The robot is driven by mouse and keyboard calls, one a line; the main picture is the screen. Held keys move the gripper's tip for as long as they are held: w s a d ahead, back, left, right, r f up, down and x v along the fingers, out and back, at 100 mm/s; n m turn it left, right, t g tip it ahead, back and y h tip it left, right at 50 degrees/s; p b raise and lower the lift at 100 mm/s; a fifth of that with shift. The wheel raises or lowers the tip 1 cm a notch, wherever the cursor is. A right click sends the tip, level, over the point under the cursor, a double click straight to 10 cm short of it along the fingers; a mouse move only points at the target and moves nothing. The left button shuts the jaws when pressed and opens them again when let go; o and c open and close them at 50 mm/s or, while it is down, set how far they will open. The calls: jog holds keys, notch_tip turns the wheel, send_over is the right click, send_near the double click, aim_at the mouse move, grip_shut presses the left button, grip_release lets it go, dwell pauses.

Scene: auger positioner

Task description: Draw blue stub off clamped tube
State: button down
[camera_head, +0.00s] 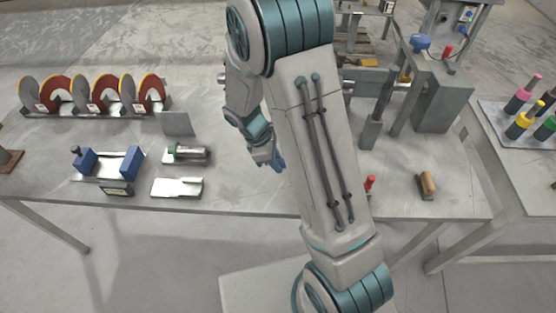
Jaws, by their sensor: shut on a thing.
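My gripper (271,160) points down over the middle of the table, left of my large forearm. A small blue piece (281,163), which looks like the blue stub, shows at its fingertips. The gripper is shut on it; the fingers themselves are small and partly hidden. I cannot make out the clamped tube at the stub; my arm covers the area just to the right. Whether the stub still touches a tube cannot be told.
A blue-jawed vise (108,163) and small metal fixtures (177,187) stand at left. A rack of coloured discs (92,95) is behind. A grey machine (440,95) stands at right. A red-topped item (370,183) and wooden-handled tool (427,184) lie near the front edge.

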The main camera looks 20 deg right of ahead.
jog(key=shift+w+a+p, duration=0.1)
jog(key=shift+w+a, duration=0.45)
jog(key=shift+a, duration=1.1)
jog(key=shift+w+a+p, duration=0.1)
jog(key=shift+w+a, duration=0.4)
jog(key=shift+a, duration=1.15)
jog(key=shift+w+a+p, duration=0.1)
jog(key=shift+w+a, duration=0.45)
jog(key=shift+a, duration=1.1)
